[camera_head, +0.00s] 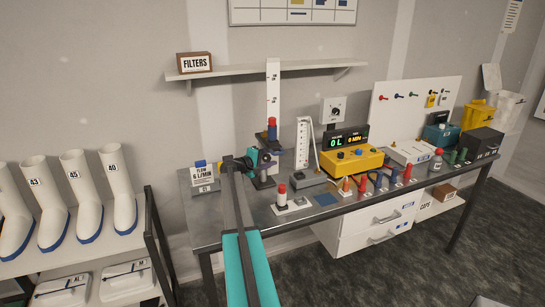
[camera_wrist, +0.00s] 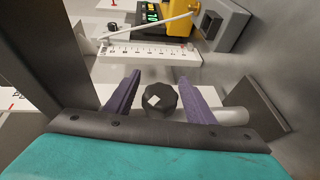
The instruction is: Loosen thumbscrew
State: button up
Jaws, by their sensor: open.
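A dark faceted knob with a pale square mark, which looks like the thumbscrew (camera_wrist: 161,101), shows in the middle of the wrist view. My gripper (camera_wrist: 159,76) is open, with one purple finger on each side of the knob. Gaps show between the knob and both fingers; whether they overlap it in depth I cannot tell. In the head view my gripper (camera_head: 265,157) is at the stand with a tall white scale (camera_head: 273,90), at the left of the bench. The knob cannot be made out there. A red-and-blue piece (camera_head: 272,128) sits on the stand above my gripper.
A flow sign (camera_head: 203,177) stands close left of my gripper on the metal bench (camera_head: 300,226). A red-topped piece (camera_head: 282,196), a slanted gauge (camera_head: 304,145) and a yellow meter (camera_head: 352,160) stand to the right. A shelf (camera_head: 225,72) hangs above.

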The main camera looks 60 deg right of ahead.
jog(key=shift+c, duration=0.2)
jog(key=c, duration=1)
jog(key=h+b, duration=0.1)
jog(key=b, duration=0.4)
jog(key=shift+b, duration=0.35)
jog(key=h+b, duration=0.1)
jog(key=b, duration=0.2)
jog(key=n+h+b, duration=0.1)
jog(key=b, duration=0.3)
jog(key=shift+r+n+g, duration=0.3)
jog(key=shift+g, duration=0.1)
jog(key=h+b, duration=0.1)
jog(key=b, duration=0.2)
jog(key=n+h+b, duration=0.1)
jog(key=b, duration=0.2)
jog(key=shift+r+h+b, duration=0.3)
jog(key=shift+r, duration=0.05)
jog(key=shift+a+r+n+h+b, duration=0.1)
jog(key=shift+r+n+h+b, duration=0.2)
jog(key=shift+b, duration=0.85)
jog(key=shift+w+r+n+h+b, duration=0.1)
jog(key=shift+r+n+h+b, duration=0.3)
jog(key=shift+b, duration=0.45)
